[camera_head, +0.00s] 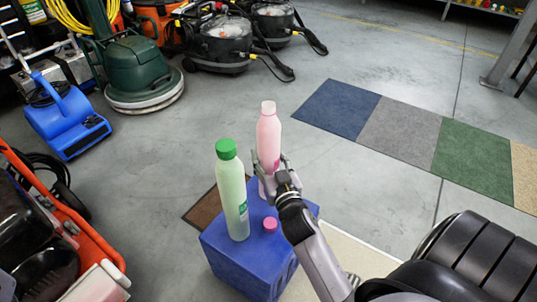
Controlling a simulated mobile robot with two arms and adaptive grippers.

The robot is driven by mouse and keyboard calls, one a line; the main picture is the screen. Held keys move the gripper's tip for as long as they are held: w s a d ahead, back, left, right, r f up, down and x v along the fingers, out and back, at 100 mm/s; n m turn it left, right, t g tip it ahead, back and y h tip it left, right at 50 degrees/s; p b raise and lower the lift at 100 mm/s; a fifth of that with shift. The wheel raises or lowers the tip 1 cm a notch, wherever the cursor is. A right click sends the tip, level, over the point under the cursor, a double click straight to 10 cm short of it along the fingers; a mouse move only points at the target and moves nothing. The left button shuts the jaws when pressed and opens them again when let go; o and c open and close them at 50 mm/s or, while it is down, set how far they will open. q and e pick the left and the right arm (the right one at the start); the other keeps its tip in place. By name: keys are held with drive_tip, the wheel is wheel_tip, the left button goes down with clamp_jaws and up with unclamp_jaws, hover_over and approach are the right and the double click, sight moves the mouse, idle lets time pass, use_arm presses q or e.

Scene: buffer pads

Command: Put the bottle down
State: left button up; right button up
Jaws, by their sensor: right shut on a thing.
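A pink bottle (269,135) with a pale pink cap stands upright in the jaws of my right gripper (268,172). The gripper is shut around its lower part, over the far side of a blue box (236,276). The gripper partly hides the bottle's base, so I cannot tell whether it touches the box top. A pale green bottle (232,195) with a green cap stands upright on the box, left of and nearer than the pink bottle. My left gripper is not in view.
A small pink-topped object (270,225) is on the box beside the green-capped bottle. A brown mat (204,208) lies behind the box. Coloured floor pads (385,130) lie at the right. Floor machines, including a blue blower (66,118), stand at the left and back.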

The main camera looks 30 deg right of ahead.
drive_tip(key=shift+r, duration=0.15)
drive_tip(key=shift+f, duration=0.2)
drive_tip(key=o, duration=1.3)
drive_tip(key=shift+f, duration=0.1)
